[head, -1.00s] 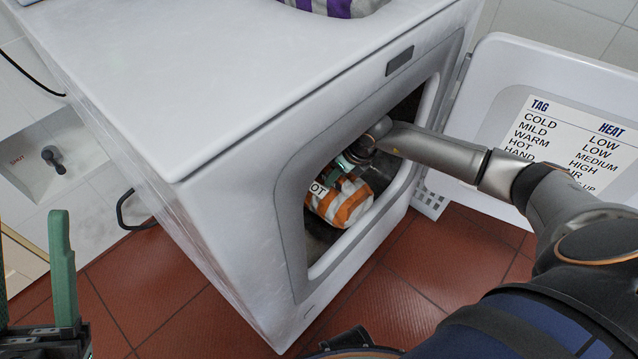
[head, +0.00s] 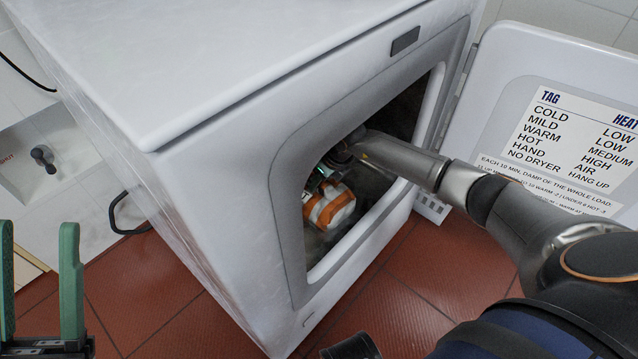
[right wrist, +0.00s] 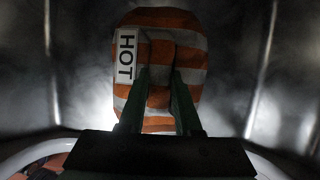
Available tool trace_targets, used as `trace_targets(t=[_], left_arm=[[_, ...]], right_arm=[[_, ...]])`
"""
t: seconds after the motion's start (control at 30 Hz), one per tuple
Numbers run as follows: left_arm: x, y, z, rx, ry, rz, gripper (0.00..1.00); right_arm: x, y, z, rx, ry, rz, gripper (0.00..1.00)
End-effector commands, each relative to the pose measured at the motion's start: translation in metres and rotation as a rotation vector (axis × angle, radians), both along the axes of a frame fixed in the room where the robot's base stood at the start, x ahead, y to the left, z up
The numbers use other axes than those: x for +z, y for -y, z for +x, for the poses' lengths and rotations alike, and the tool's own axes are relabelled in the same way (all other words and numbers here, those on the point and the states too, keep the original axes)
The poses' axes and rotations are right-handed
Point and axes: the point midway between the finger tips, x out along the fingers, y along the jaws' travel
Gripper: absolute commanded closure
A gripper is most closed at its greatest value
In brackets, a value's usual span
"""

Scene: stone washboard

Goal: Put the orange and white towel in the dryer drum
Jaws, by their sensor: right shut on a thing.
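The orange and white striped towel (head: 330,207) is inside the dryer drum (head: 376,178), seen through the open front. My right gripper (head: 325,178) is inside the drum and shut on the towel. In the right wrist view the towel (right wrist: 185,45) sits between the green fingers of the gripper (right wrist: 158,95), with a white tag reading HOT at its left. Whether the towel touches the drum floor I cannot tell. My left gripper (head: 40,280) is at the lower left, its two green fingers apart with nothing between them.
The white dryer (head: 230,200) fills the middle. Its door (head: 500,75) stands open to the right and carries a printed tag and heat chart (head: 570,150). My right arm passes through the opening near the door's hinge side. The red tile floor (head: 160,300) in front is clear.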

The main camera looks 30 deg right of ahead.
Motion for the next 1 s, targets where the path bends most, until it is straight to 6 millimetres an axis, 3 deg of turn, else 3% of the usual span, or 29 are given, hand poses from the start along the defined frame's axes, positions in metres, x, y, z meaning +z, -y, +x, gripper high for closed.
trace_targets(t=[0.33,0.37,0.6,0.87,1.0], left_arm=[[-0.002,0.000,0.001,0.004,-0.002,-0.006,0.50],[-0.002,0.000,0.001,0.005,-0.003,-0.007,0.50],[-0.001,0.000,0.001,0.007,-0.003,-0.010,0.50],[0.000,-0.001,0.001,0.007,-0.003,-0.010,0.50],[0.010,-0.001,0.001,0.005,-0.004,-0.014,0.50]], right_arm=[[0.000,0.000,0.003,0.000,0.008,0.002,1.00],[-0.002,0.000,0.001,0.000,0.002,0.000,0.65],[-0.001,0.000,0.001,0.000,0.002,0.000,0.38],[0.000,0.000,0.001,0.000,0.002,0.000,0.38],[0.015,0.002,-0.002,0.000,0.003,0.000,0.38]])
